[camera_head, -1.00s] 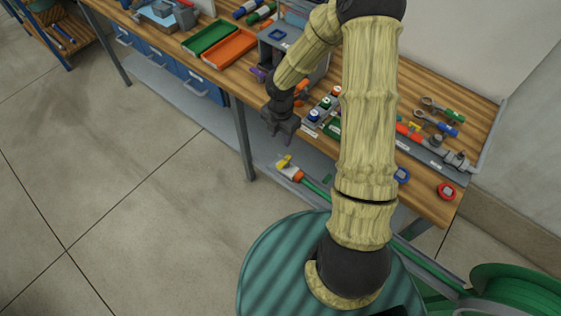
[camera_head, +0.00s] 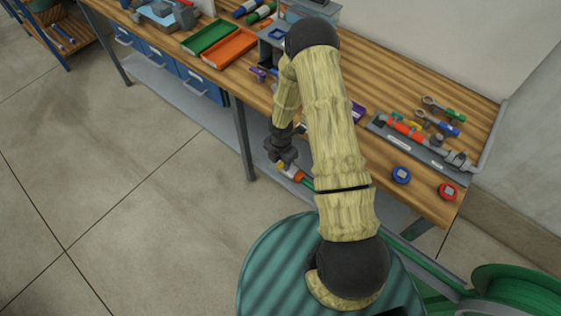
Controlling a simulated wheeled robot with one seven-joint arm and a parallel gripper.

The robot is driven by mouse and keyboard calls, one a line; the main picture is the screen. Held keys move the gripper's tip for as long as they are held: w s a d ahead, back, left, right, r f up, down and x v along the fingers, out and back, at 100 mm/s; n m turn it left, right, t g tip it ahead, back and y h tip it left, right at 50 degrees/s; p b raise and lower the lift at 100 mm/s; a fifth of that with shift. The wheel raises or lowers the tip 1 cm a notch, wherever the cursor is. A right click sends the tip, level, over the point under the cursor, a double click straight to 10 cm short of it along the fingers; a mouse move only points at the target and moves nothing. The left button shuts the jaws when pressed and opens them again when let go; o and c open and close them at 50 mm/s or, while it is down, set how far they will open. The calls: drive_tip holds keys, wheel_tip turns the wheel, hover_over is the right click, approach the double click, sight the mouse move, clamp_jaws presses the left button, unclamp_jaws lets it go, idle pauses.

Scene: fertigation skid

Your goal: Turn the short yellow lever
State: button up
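A yellow lever (camera_head: 281,165) sits on a pale and orange fitting (camera_head: 297,174) at the end of a green hose, low in front of the bench. Only a small part of the lever shows, because my gripper (camera_head: 281,158) is right over it from above. I cannot tell whether the fingers touch the lever, or whether they are open or shut. Another small yellow part (camera_head: 415,126) shows beside the orange-red pipe piece (camera_head: 403,130) on the grey tray at the bench's right; its shape is too small to make out.
A bench leg (camera_head: 243,140) stands left of my gripper. The floor at left is clear.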

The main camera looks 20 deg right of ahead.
drive_tip(key=shift+f, duration=0.15)
clamp_jaws()
drive_tip(key=shift+m, duration=0.4)
drive_tip(key=shift+w+d+m+b, duration=0.1)
drive_tip(key=shift+w+m+b, duration=0.7)
drive_tip(key=shift+m, duration=2.05)
drive_tip(key=shift+w+d+m+b, duration=0.15)
drive_tip(key=shift+w+m+b, duration=0.65)
drive_tip(key=shift+m, duration=2.1)
drive_tip(key=shift+w+d+m+b, duration=0.1)
drive_tip(key=shift+w+m+b, duration=0.65)
drive_tip(key=shift+m, duration=2.1)
drive_tip(key=shift+s, duration=0.2)
